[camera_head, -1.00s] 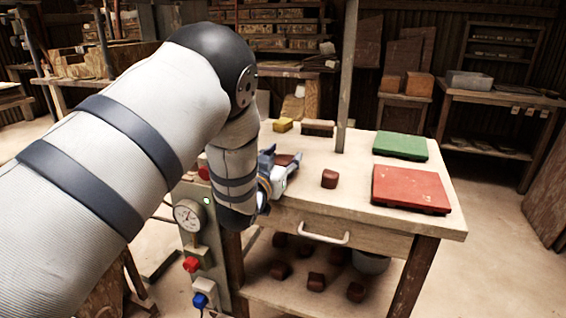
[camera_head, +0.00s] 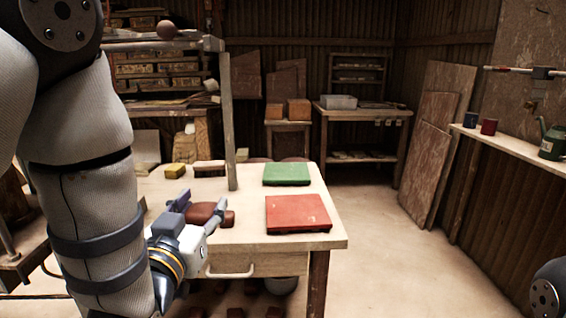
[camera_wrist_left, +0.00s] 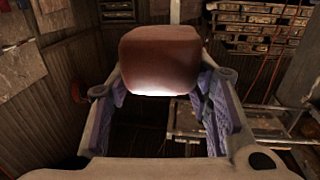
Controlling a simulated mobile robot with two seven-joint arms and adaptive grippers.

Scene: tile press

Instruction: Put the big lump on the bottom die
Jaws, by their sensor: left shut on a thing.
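A reddish-brown clay lump (camera_head: 204,212) is between the fingers of my left gripper (camera_head: 205,208), over the left part of the worktable (camera_head: 253,238). The left wrist view shows the lump (camera_wrist_left: 160,58) as a large rounded block at the fingertips of the gripper (camera_wrist_left: 160,88), which is shut on it. I cannot tell in the head view whether the lump is clear of the tabletop. I cannot make out the bottom die in either current view. My right gripper is not in view.
A red board (camera_head: 298,212) and a green board (camera_head: 287,173) lie on the table's right side. A yellow block (camera_head: 174,171) and a brush (camera_head: 209,168) are at the back. Open floor lies to the right.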

